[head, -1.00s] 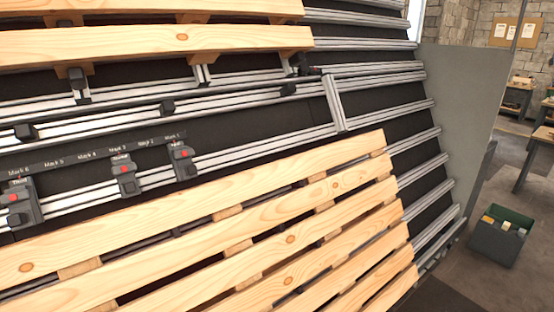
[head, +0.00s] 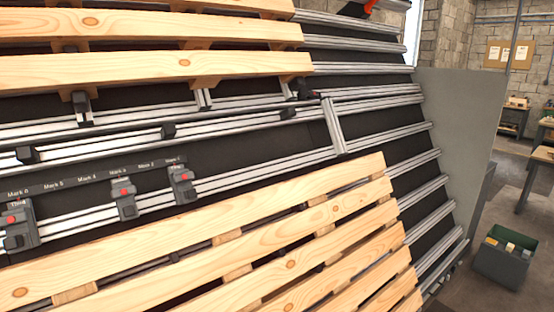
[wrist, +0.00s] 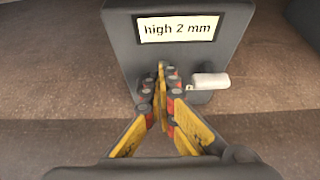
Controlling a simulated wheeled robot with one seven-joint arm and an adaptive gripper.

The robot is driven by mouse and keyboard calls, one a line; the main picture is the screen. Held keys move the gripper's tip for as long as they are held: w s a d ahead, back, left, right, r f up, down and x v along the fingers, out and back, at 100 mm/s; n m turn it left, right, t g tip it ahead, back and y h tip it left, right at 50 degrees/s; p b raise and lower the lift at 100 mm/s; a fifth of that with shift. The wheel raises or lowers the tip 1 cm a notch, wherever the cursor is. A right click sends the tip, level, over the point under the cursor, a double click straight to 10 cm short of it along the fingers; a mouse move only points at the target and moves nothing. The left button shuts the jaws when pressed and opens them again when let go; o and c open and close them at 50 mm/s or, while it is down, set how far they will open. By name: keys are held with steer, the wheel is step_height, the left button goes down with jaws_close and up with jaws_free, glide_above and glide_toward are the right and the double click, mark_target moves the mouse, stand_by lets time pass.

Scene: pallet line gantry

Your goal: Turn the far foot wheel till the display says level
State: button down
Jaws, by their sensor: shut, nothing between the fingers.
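In the wrist view a dark grey housing (wrist: 125,45) carries a white display (wrist: 179,28) that reads "high 2 mm". My gripper (wrist: 161,75) is in front of the housing, just below the display, with its yellow fingers shut and nothing seen between them. A pale, rounded handle-like piece (wrist: 211,80) sticks out to the right of the fingertips, apart from them. I cannot tell whether it belongs to the foot wheel. The fingers hide part of the housing, and no full wheel rim shows. My gripper is not in the head view.
The head view shows wooden pallet slats (head: 200,225) over metal rails (head: 240,170), and clamps (head: 124,199) beside a marked strip (head: 60,186). A grey panel (head: 455,150) and a green bin (head: 503,258) stand at the right. Brown floor (wrist: 60,110) lies around the housing.

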steer(key=shift+s+a, duration=0.25)
steer(key=shift+a, duration=0.05)
steer(key=shift+s+a+f, duration=0.1)
steer(key=shift+s+a, duration=0.7)
steer(key=shift+a, duration=0.15)
steer(key=shift+s+a, duration=0.1)
steer(key=shift+s, duration=0.05)
steer(key=s+d, duration=0.2)
steer(key=s+d+r, duration=0.1)
steer(key=s+d, duration=0.1)
steer(key=shift+s, duration=0.1)
stand_by(0.8)
steer(key=shift+a, duration=0.1)
